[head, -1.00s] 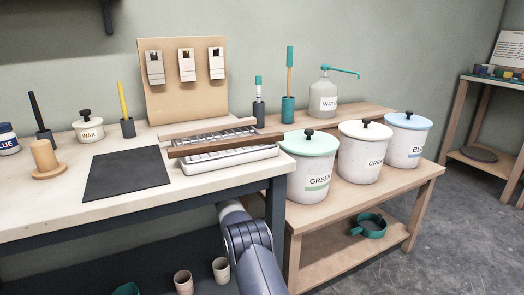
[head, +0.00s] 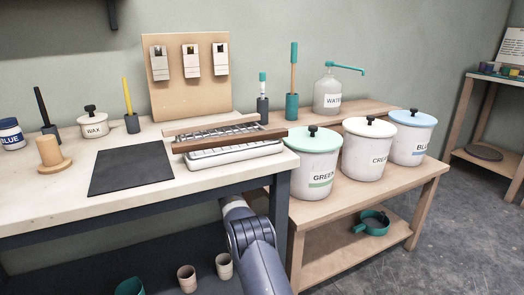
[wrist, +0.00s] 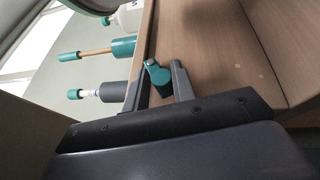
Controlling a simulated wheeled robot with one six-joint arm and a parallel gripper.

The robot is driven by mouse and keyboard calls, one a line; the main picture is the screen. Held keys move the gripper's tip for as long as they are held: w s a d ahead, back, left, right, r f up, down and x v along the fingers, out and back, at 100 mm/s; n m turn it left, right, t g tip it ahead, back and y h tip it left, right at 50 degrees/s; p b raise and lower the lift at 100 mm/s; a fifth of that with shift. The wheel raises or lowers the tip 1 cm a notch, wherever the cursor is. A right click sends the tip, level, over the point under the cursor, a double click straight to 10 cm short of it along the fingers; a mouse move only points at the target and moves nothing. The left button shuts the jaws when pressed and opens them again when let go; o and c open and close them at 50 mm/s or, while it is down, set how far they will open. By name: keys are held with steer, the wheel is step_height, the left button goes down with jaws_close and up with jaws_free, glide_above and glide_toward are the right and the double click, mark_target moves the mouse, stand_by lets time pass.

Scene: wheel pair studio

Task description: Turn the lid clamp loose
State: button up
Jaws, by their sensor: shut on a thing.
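A small teal part (wrist: 157,77), which looks like the lid clamp, shows in the wrist view in front of a brown wooden surface. My gripper (wrist: 160,84) has one dark finger on each side of it and is shut on it. The clamp's exact turn angle is hard to tell. In the head view my arm rises beside the bench's right end, and my gripper and the clamp are hidden there. The green-labelled bucket (head: 313,163) has its pale green lid on, with a black knob.
Buckets labelled cream (head: 367,155) and blue (head: 411,142) stand beside the green one on a low wooden bench (head: 300,215). A water bottle (head: 328,95) and brush holders stand behind. The worktable (head: 60,200) holds wooden bars over a white tray (head: 230,155). A teal pan (head: 371,222) lies below.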

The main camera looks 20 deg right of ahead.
steer(key=shift+d+f+b, duration=0.25)
steer(key=shift+f+b, duration=0.1)
steer(key=shift+f, duration=0.25)
steer(key=shift+d+f+h+b, duration=0.1)
steer(key=shift+f+h+b, duration=0.15)
steer(key=shift+h+b, duration=0.25)
steer(key=shift+d+f+n+t+h+b, duration=0.15)
steer(key=shift+d+n+t+h+b, duration=0.1)
steer(key=shift+n+t+h, duration=0.35)
steer(key=shift+d+f+n+t+h+b, duration=0.25)
steer(key=shift+n+t+h+b, duration=0.1)
steer(key=shift+n+t, duration=0.4)
steer(key=shift+d+f+n+t+h+b, duration=0.1)
steer(key=shift+d+n+t+h+b, duration=0.15)
steer(key=shift+n+t+h, duration=0.4)
steer(key=shift+t, duration=0.3)
steer(key=o, duration=0.8)
steer(key=shift+d+r, duration=0.1)
steer(key=shift+d, duration=0.05)
steer(key=shift+r, duration=0.1)
